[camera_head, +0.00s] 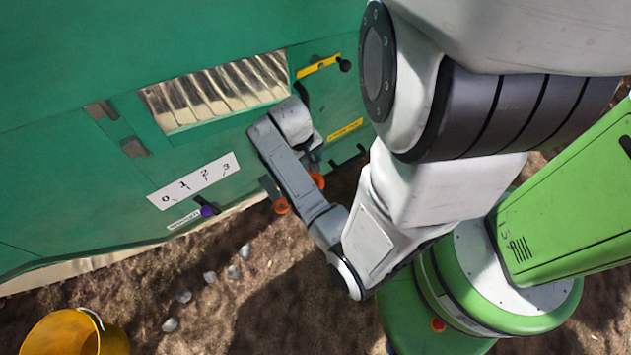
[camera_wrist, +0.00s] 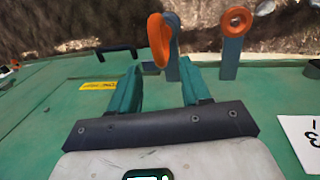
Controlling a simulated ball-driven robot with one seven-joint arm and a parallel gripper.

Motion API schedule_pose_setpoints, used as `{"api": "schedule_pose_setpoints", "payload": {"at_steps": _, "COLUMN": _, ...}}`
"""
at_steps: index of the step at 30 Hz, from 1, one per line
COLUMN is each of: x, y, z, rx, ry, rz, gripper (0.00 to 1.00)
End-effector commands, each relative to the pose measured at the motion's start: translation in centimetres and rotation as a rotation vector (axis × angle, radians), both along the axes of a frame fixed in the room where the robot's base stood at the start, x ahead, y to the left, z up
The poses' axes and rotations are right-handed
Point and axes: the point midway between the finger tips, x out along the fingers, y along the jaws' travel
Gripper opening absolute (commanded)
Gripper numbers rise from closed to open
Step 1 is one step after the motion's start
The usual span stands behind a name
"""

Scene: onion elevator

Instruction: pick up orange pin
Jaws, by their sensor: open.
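Two orange rings show, each by an upright blue-grey bracket. A second orange ring (camera_wrist: 237,20) is farther right, facing the camera. In the head view, one orange ring (camera_head: 281,206) is at the foot of the green panel and another orange ring (camera_head: 318,180) is partly hidden by my arm. My gripper (camera_wrist: 160,74) is open, with nothing between its teal fingers. A small gap to the nearer ring appears; its depth is unclear.
The green machine wall (camera_head: 60,160) stands close beside my arm. It carries a white 0-to-3 scale (camera_head: 195,181), a yellow strip (camera_head: 318,67) with a black knob, and a black handle (camera_wrist: 117,51). A yellow bucket (camera_head: 62,335) and several stones lie on open dirt.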

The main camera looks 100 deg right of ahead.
Motion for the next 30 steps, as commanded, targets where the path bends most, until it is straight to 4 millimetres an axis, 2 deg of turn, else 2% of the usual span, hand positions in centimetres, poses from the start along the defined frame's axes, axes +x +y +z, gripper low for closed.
{"api": "schedule_pose_setpoints", "payload": {"at_steps": 1, "x": -0.2, "y": 0.0, "z": -1.2, "rx": 0.003, "ry": 0.000, "rz": -0.001, "gripper": 0.47}}
{"api": "schedule_pose_setpoints", "payload": {"at_steps": 3, "x": -0.4, "y": -0.1, "z": -2.2, "rx": 0.002, "ry": 0.001, "rz": 0.000, "gripper": 0.47}}
{"api": "schedule_pose_setpoints", "payload": {"at_steps": 13, "x": -1.0, "y": -0.4, "z": -4.7, "rx": 0.001, "ry": -0.001, "rz": -0.001, "gripper": 0.47}}
{"api": "schedule_pose_setpoints", "payload": {"at_steps": 21, "x": -1.9, "y": -0.8, "z": -8.1, "rx": 0.002, "ry": 0.001, "rz": 0.000, "gripper": 0.47}}
{"api": "schedule_pose_setpoints", "payload": {"at_steps": 30, "x": -2.0, "y": -0.9, "z": -8.7, "rx": -0.001, "ry": 0.000, "rz": 0.002, "gripper": 0.47}}
